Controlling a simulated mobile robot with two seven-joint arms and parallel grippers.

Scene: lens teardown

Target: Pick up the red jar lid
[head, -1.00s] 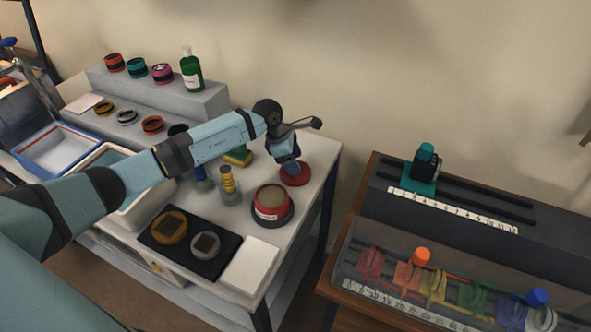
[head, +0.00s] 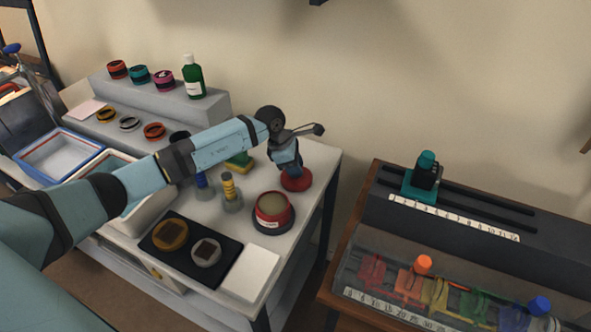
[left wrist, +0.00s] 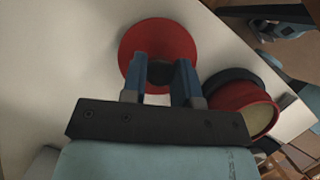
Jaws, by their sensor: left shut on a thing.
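The red jar lid (head: 297,181) is a red disc near the right end of the white table in the head view. It also shows in the left wrist view (left wrist: 130,45), with a dark round knob at its middle. My left gripper (head: 290,167) is over the lid, pointing down. In the left wrist view its two blue fingers (left wrist: 160,75) are shut on the lid at the dark middle part. Whether the lid touches the table cannot be told. My right gripper is not in view.
The open red jar (head: 273,211) stands close by, on a dark round base. A wooden bench (head: 365,215) with coloured parts stands to the right.

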